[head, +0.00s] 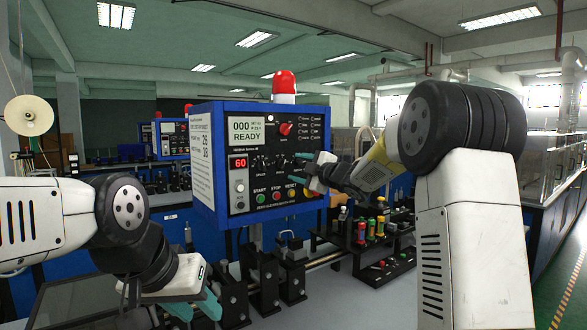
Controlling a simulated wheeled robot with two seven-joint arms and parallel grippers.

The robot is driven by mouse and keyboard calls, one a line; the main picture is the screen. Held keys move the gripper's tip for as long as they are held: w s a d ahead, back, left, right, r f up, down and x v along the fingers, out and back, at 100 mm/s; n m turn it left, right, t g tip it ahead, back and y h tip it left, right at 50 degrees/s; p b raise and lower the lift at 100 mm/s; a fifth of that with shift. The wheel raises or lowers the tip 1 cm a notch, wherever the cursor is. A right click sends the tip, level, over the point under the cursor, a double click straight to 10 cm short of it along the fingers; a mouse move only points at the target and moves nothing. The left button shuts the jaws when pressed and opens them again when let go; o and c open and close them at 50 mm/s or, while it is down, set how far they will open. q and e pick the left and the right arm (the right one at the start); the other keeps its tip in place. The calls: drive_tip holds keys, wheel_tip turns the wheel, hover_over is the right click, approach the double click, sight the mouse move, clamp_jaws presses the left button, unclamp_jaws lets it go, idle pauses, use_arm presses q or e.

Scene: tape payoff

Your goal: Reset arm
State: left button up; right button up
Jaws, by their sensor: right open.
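My left gripper (196,308) is low at the lower left, partly cut off by the frame's bottom edge. Its teal fingers point down and its opening is unclear.
A red beacon (284,84) tops the box. A black rack (385,264) with coloured-handled tools stands below my right arm. Dark fixtures on a rail (325,259) lie under the box. A tape reel (29,115) hangs at far left. Green floor is clear at right.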

drive_tip(key=s+d+f+m+g+h, duration=0.1)
drive_tip(key=s+d+f+m+h, duration=0.1)
drive_tip(key=s+d+m+h, duration=1)
drive_tip(key=s+f+m+g+y, duration=0.1)
drive_tip(key=s+f, duration=0.3)
drive_tip(key=s, duration=0.6)
drive_tip(key=s+a+f+m+g+y, duration=0.1)
drive_tip(key=s+f+m+g, duration=0.3)
drive_tip(key=s, duration=0.7)
drive_tip(key=s+f+m+g+y, duration=0.2)
drive_tip(key=s+f, duration=0.4)
drive_tip(key=s, duration=0.4)
drive_tip(key=shift+s+a+m+g, duration=0.3)
drive_tip(key=shift+s+a+g, duration=0.1)
